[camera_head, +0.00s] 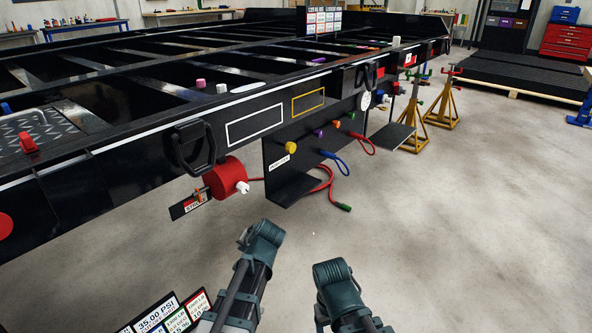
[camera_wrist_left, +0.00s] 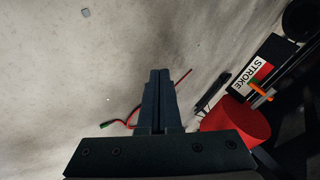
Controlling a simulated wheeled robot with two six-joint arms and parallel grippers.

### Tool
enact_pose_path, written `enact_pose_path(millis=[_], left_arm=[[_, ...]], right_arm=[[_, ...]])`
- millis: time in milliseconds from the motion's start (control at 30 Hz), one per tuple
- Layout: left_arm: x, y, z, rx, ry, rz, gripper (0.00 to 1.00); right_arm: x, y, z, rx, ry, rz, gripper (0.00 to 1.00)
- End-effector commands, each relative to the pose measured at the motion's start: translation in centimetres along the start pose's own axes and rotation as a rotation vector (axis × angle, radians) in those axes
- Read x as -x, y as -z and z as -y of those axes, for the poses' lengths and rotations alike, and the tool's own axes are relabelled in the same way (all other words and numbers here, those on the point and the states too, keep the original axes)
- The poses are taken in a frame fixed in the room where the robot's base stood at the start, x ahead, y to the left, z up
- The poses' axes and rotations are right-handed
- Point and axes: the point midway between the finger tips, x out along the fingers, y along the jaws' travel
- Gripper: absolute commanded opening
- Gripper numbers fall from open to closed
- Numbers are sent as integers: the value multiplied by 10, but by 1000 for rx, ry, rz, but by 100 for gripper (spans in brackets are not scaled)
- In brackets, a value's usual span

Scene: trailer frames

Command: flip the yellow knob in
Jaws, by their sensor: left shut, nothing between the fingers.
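The yellow knob (camera_head: 290,147) sticks out from the black panel (camera_head: 284,190) hanging under the trailer frame, above a white label. My left gripper (camera_head: 265,232) is in front of and below it in the head view, well apart from the knob. In the left wrist view the left gripper's dark fingers (camera_wrist_left: 158,75) are together and empty, over the grey floor. The knob is not seen in that view. My right arm's end (camera_head: 337,280) is lower right in the head view. Its fingers cannot be made out.
A red brake chamber (camera_head: 226,177) with a stroke label is left of the panel, and also shows in the left wrist view (camera_wrist_left: 236,122). A blue hose (camera_head: 338,160) and red hoses hang near the panel.

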Motion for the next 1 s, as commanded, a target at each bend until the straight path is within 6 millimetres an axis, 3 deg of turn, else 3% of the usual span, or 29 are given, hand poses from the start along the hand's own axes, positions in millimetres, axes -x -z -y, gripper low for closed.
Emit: enact_pose_path(millis=[33, 133, 300, 500, 700, 1000], left_arm=[[-7, 30, 3, -51, 67, -66, 0], [0, 84, 13, -166, 204, -205, 0], [31, 175, 10, -383, 404, -432, 0], [71, 250, -16, -606, 561, -632, 0], [95, 283, -38, -732, 634, -730, 0], [100, 288, -43, -760, 649, -750, 0]], right_arm=[[-7, 0, 1, 0, 0, 0, 72], [-9, 0, 1, 0, 0, 0, 72], [-9, 0, 1, 0, 0, 0, 72], [-9, 0, 1, 0, 0, 0, 72], [-9, 0, 1, 0, 0, 0, 72], [-9, 0, 1, 0, 0, 0, 72]])
